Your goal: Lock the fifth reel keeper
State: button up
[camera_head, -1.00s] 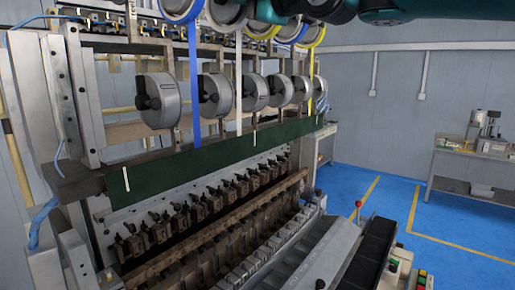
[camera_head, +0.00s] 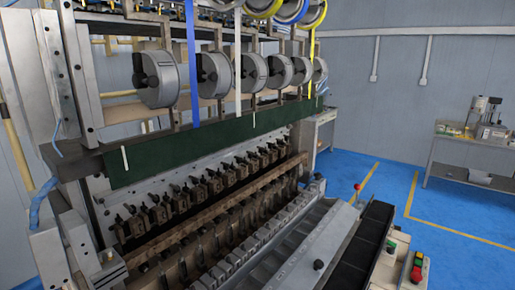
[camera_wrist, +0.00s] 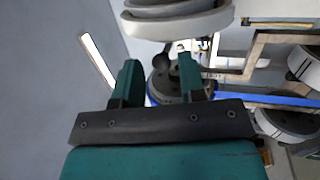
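My gripper (camera_wrist: 158,70) is open, with its two teal fingers apart and nothing held between them. It is out of sight in the head view. In the wrist view, a dark grey reel hub (camera_wrist: 166,86) with a black knob-like part lies beyond and between the fingers, partly hidden by them. In the head view a row of grey reels with dark keepers hangs on the frame; the fifth from the left (camera_head: 302,70) is small and far off. I cannot tell its keeper's state, nor which reel my gripper faces.
A pale reel (camera_wrist: 178,22) sits close above the fingers, and a blue strap (camera_wrist: 270,97) runs to the right. A dark green panel (camera_head: 200,153) lies below the reels. The blue floor (camera_head: 390,190) at right is open, with a workbench (camera_head: 475,150) beyond.

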jog(key=s+d+b, duration=0.4)
jog(key=s+b, duration=0.1)
jog(key=shift+s, duration=0.3)
jog(key=shift+f, duration=0.1)
jog(key=s+d+f+m+g+h, duration=0.15)
jog(key=f+m, duration=0.25)
jog(key=f, duration=0.5)
jog(key=s+d+f+m+g+h+b, duration=0.1)
jog(key=s+f+m+g+h, duration=0.15)
jog(key=f, duration=0.75)
jog(key=s+d+f+m+g+h, duration=0.2)
jog(key=f+m+h, duration=0.15)
jog(key=f, duration=0.55)
jog(key=s+d+f+m+g+h, duration=0.1)
jog(key=s+d+f+m+g, duration=0.1)
jog(key=s+f, duration=0.4)
jog(key=s+d+f+m+g+h, duration=0.1)
jog(key=s+d+f+m+g, duration=0.2)
jog(key=s+f, duration=0.4)
jog(key=s+d+f+m+g+h+b, duration=0.1)
jog(key=s+d+f+m+g, duration=0.2)
jog(key=s+f+m, duration=0.2)
notch_tip(320, 180, down, 3)
jog(key=shift+s+r, duration=0.1)
jog(key=shift+s, duration=0.6)
